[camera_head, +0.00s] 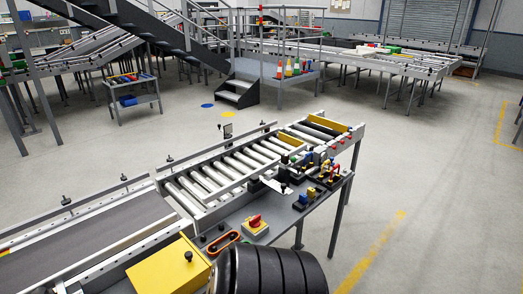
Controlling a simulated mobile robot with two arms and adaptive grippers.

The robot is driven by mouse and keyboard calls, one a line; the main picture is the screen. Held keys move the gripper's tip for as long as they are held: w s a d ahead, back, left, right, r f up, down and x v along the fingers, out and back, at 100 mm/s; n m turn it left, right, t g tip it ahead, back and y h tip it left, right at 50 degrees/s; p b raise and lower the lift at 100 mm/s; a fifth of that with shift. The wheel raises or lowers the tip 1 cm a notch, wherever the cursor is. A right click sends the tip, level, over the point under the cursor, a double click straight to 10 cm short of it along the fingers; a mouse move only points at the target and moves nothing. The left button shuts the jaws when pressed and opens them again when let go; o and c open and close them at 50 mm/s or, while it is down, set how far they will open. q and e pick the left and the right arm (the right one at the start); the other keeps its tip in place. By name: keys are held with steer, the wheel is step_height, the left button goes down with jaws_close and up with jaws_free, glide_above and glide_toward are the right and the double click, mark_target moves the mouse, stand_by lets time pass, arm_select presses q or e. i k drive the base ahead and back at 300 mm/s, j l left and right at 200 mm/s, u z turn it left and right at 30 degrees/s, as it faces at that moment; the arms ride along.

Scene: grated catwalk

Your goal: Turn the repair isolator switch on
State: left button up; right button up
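A rotary switch with a red handle (255,220) on a yellow and grey box sits on the grey side shelf (228,213) of the conveyor, right of the picture's lower middle. It looks like the repair isolator switch. The handle is too small for me to tell whether it stands at on or off. Neither of my grippers shows in the head view, so nothing is seen touching the switch.
An orange-rimmed oval part (225,242) and a yellow box with a black knob (170,268) lie left of the switch. Small coloured devices (318,170) crowd the shelf's right end. The roller conveyor (215,178) runs behind. Open floor (430,190) lies to the right.

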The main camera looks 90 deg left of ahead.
mark_target(254, 223)
steer(key=u, duration=2.8)
